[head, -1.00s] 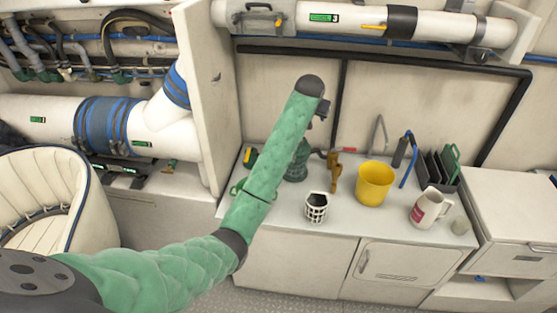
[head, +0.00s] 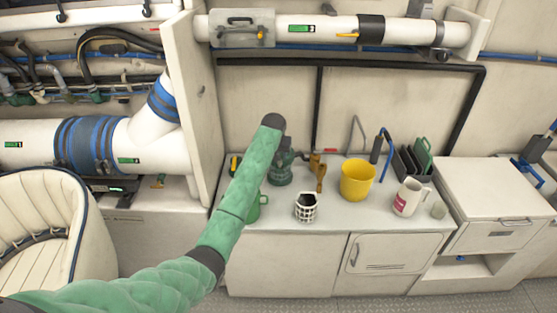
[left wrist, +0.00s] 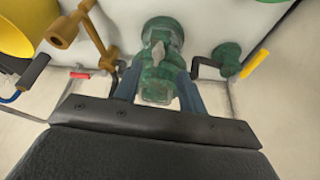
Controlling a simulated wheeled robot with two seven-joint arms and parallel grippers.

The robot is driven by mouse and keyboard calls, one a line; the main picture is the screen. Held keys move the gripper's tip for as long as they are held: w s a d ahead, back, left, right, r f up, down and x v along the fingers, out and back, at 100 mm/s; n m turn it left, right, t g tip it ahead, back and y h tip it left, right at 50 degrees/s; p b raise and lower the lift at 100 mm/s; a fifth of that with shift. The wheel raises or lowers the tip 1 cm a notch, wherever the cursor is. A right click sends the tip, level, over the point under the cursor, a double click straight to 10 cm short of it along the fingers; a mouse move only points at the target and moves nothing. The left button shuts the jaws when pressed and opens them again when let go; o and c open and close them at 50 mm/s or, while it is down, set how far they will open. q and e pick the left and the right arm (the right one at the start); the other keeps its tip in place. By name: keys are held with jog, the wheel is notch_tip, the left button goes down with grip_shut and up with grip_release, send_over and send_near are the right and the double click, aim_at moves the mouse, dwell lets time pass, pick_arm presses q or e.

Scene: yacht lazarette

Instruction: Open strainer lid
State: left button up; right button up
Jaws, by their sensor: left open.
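A green strainer (head: 281,172) stands on the white counter at the back, partly hidden by my left arm. In the left wrist view the green strainer (left wrist: 161,48) is near the top centre, with a grey wing-shaped piece on its top. My left gripper (left wrist: 158,88) is open, its two blue-grey fingers on either side of the strainer's near part; I cannot tell whether they touch it. In the head view my left gripper (head: 288,155) is small and dark beside the strainer. My right gripper is not in view.
A yellow-handled green part (left wrist: 228,55) is right of the strainer. A white partition (head: 197,110) rises to the left.

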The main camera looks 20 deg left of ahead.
aim_at(280, 162)
pick_arm(q)
jog(key=p+x, duration=0.1)
jog(key=x, duration=0.3)
jog(key=shift+w+d, duration=0.1)
jog(key=shift+d, duration=0.05)
jog(key=shift+w+f+p, duration=0.2)
jog(key=shift+f+p, duration=0.15)
jog(key=shift+f, duration=0.45)
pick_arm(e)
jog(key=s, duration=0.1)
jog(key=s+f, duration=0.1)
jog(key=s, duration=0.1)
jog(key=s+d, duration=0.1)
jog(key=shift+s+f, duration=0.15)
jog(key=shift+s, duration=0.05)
pick_arm(q)
jog(key=shift+w, duration=0.1)
grip_shut()
